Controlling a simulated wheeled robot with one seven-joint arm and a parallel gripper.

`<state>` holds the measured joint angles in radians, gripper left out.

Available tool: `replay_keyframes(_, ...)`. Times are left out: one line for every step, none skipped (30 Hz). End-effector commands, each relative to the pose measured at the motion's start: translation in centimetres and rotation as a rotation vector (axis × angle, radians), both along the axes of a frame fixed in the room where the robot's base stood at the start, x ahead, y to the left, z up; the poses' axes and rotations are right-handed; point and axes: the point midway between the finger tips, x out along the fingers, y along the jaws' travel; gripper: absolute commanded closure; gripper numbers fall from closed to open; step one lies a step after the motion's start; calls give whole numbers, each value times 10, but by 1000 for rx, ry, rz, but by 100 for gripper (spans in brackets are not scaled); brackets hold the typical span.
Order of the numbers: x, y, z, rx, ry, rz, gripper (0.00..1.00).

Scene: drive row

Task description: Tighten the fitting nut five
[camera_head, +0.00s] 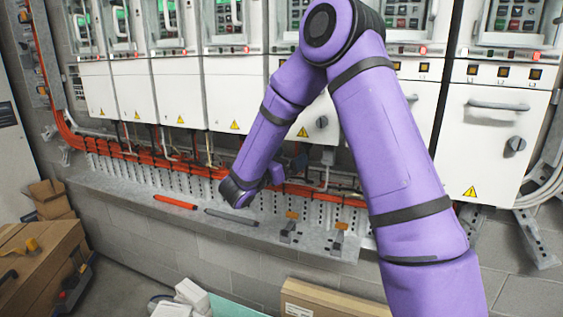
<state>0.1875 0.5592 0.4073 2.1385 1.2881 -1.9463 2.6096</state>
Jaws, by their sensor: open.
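My purple arm reaches over the ledge in front of the cabinet row, and its dark wrist joint sits just above the ledge's perforated back strip. A short purple link beyond the wrist points back to the right, toward the conduits. My gripper's jaws cannot be made out, hidden behind my own arm. Fitting nut five cannot be picked out. The orange conduits (150,159) and small fittings run along the base of the cabinets, too small to tell apart. My arm covers part of this row.
White drive cabinets (180,95) with red lights stand along the wall. On the grey ledge (120,191) lie an orange rod (175,202) and a grey rod (231,217), with small brackets (290,232) farther right.

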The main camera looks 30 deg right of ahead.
Motion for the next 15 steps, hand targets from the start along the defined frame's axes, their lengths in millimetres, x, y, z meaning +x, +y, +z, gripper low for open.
replay_keyframes(1, -6, 2, 0, -1, -3, 4)
replay_keyframes(1, -9, 2, 1, 0, -2, 4)
replay_keyframes(2, -13, 3, 1, 1, -2, 4)
replay_keyframes(3, -16, 4, 0, 0, -2, 4)
replay_keyframes(4, -19, 5, 0, 0, -2, 4)
replay_keyframes(5, -22, 6, 0, -1, -3, 4)
replay_keyframes(5, -25, 7, 0, 0, -2, 4)
replay_keyframes(6, -28, 8, 1, 0, -2, 4)
replay_keyframes(7, -32, 8, 1, 0, -2, 4)
replay_keyframes(7, -35, 9, 0, -1, -2, 4)
replay_keyframes(8, -38, 10, 0, 0, -2, 4)
replay_keyframes(9, -41, 11, 0, 0, -2, 4)
replay_keyframes(9, -43, 11, 0, 0, -2, 4)
replay_keyframes(10, -46, 12, 0, 0, -2, 4)
replay_keyframes(11, -49, 13, 0, 0, -1, 4)
